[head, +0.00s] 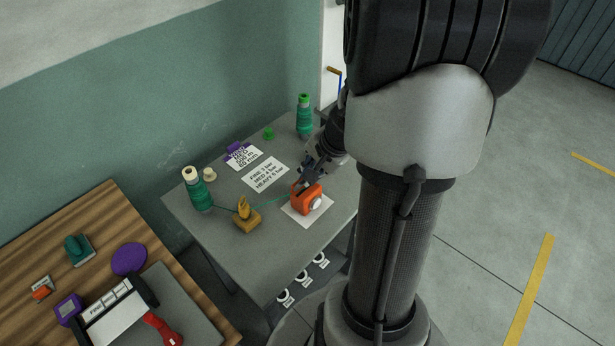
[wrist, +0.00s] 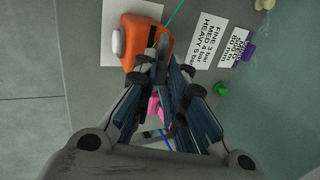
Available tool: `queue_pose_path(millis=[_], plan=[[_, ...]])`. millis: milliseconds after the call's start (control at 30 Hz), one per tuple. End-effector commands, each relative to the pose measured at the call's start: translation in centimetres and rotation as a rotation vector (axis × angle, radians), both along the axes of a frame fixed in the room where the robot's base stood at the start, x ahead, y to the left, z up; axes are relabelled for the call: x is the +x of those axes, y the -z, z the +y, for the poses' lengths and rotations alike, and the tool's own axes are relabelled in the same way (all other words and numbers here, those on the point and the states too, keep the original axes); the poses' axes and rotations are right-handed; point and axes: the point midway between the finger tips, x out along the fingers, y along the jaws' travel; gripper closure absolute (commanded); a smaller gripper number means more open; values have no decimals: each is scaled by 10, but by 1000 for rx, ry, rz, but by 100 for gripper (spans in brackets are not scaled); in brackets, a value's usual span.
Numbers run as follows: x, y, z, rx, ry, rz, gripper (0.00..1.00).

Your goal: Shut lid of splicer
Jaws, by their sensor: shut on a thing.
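The splicer (head: 303,205) is an orange box with a round white knob (head: 316,203) on its side. It sits on a white sheet (head: 290,213) near the front edge of the grey table. My gripper (head: 304,184) reaches down to its top from behind. In the wrist view the dark fingertips (wrist: 157,58) are close together over the orange splicer (wrist: 133,50), shut on its lid part. The fingers hide most of the lid, and I cannot tell its angle. A green yarn (head: 268,203) runs to the splicer from the left.
A green yarn cone (head: 198,190) and a yellow-brown device (head: 247,217) stand left on the grey table (head: 250,250). Another green cone (head: 304,118) stands at the back. Printed cards (head: 265,174) lie between. A wooden table (head: 40,255) with several items is left. The grey table's front left is clear.

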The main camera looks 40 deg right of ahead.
Motion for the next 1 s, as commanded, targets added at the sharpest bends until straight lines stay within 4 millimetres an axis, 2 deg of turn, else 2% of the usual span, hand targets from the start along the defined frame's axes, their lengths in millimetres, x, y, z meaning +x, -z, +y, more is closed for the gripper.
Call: queue_pose_path(millis=[33, 300, 567, 1000], plan=[[-5, 7, -1, 4, 9, -36, 100], [-19, 12, -2, 26, 13, -235, 100], [-30, 22, -2, 44, 14, -438, 100], [-44, 49, -4, 71, 10, -840, 100]])
